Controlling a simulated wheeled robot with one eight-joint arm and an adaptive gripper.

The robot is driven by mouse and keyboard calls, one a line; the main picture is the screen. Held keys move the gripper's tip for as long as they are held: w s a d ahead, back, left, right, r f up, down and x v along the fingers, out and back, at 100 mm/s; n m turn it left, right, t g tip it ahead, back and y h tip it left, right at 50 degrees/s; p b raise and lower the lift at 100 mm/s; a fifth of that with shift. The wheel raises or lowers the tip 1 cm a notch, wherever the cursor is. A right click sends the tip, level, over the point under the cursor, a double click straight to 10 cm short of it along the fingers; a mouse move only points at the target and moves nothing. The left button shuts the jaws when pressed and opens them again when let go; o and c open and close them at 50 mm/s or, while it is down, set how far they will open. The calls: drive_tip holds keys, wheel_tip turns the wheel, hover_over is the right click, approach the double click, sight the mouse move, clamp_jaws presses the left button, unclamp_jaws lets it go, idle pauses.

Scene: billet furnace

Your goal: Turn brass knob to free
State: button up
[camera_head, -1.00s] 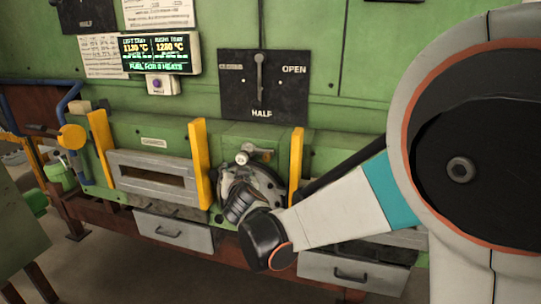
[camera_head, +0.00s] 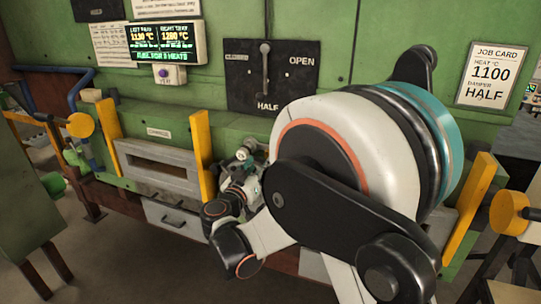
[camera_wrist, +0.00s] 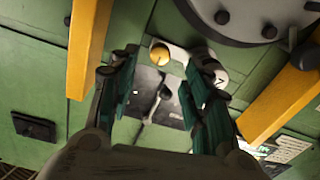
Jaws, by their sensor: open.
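The brass knob (camera_wrist: 160,53) shows in the wrist view as a small round yellow cap on a pale fitting. It lies between the tips of my open gripper (camera_wrist: 162,68). Nothing is visibly held, and I cannot tell how far the knob is beyond the fingers. In the head view my gripper (camera_head: 240,180) is at the green furnace front, near a metal handle fitting (camera_head: 242,155). My arm hides most of that area, so the brass knob cannot be made out there.
A black damper plate (camera_head: 268,92) with an upright lever is above, marked OPEN and HALF. Yellow posts (camera_head: 201,150) flank the furnace front. A display (camera_head: 163,42) reads 1130 and 1280 °C. A job card (camera_head: 490,75) reads 1100 and HALF.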

drive_tip(key=b+x, duration=0.1)
drive_tip(key=x, duration=0.8)
drive_tip(key=shift+s, duration=0.1)
drive_tip(key=shift+c, duration=0.3)
clamp_jaws()
